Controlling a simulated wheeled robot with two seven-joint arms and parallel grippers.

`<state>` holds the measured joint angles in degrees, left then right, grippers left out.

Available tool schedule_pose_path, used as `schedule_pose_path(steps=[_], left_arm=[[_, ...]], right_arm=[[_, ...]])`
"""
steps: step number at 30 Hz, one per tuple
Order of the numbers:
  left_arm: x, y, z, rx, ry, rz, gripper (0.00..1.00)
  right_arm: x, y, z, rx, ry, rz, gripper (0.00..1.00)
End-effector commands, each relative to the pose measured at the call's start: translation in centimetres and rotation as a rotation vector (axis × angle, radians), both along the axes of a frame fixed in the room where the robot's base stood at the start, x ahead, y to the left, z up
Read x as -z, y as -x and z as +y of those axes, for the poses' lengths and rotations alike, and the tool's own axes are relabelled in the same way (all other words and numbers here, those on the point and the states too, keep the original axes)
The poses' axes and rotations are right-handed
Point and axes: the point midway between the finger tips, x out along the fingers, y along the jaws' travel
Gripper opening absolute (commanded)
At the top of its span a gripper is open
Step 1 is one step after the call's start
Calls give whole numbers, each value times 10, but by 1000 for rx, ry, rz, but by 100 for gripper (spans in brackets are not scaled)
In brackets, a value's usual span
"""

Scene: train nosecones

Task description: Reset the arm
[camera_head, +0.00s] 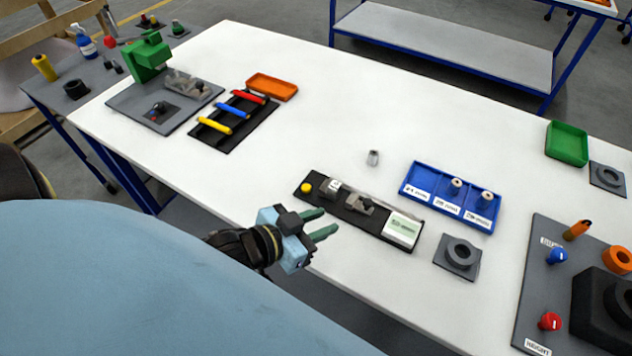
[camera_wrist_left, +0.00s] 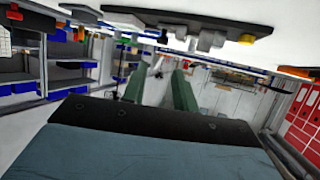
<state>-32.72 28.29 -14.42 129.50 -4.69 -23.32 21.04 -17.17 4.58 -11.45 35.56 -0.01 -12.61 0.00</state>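My left gripper (camera_head: 318,222) is at the near edge of the white table (camera_head: 330,130), just in front of the black tester strip (camera_head: 340,212). Its two green fingers are apart with nothing between them. In the left wrist view the green fingers (camera_wrist_left: 160,88) also stand apart and empty, and the table's contents show along the top. My right gripper is not in view.
A blue tray (camera_head: 450,195) with small nosecones in it, a grey ring fixture (camera_head: 460,256) and a loose small nosecone (camera_head: 373,158) are on the table. A black rack with coloured tools (camera_head: 232,120), an orange tray (camera_head: 272,87) and a green tray (camera_head: 567,143) stand farther off.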

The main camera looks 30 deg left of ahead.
Motion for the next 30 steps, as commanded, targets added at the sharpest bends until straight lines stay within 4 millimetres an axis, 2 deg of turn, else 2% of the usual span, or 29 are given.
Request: schedule_pose_path(steps=[6,23,26,30], left_arm=[[-3,7,2,1,-1,0,29],[-2,6,3,-11,-7,13,29],[3,7,8,-50,-37,67,29],[16,17,19,-133,-110,227,29]], right_arm=[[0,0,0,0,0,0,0],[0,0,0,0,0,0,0],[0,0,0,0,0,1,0],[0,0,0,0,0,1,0]])
